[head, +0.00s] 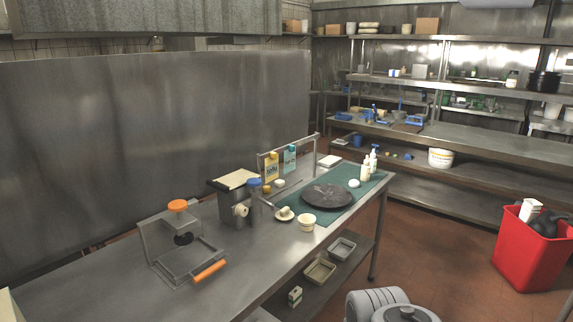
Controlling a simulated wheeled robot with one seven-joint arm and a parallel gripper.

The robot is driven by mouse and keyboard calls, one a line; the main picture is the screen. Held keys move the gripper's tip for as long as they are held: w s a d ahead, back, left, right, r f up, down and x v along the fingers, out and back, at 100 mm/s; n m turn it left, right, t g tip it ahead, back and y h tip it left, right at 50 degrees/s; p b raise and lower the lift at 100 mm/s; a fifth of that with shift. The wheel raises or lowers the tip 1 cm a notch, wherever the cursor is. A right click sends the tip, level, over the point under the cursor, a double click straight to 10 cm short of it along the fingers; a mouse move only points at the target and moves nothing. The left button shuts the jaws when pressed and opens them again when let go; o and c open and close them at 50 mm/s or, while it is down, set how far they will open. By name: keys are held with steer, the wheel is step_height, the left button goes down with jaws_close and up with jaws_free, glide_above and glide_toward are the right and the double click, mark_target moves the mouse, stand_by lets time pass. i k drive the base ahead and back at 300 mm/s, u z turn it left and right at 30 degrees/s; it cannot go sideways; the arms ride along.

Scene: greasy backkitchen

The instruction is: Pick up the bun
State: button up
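A small pale, rounded piece (285,211) that looks like the bun lies on a small cream saucer (283,217) on the steel table, left of the dark round board. It is too small to be certain of. Another small whitish round thing (354,183) lies on the green mat behind the board, and I cannot tell what it is. My gripper does not show clearly in the head view. Grey rounded parts at the bottom edge look like part of my own body.
The steel table (120,295) also holds a cream bowl (307,223), dark round board (327,196), green mat (345,206), orange-handled press (185,245), metal dispenser (238,198), cartons and bottles. A red bin (530,250) stands at right. Open floor lies between the table and bin.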

mark_target(353, 184)
steer(key=z, duration=1.65)
steer(key=i, duration=3.9)
steer(key=u, duration=2.65)
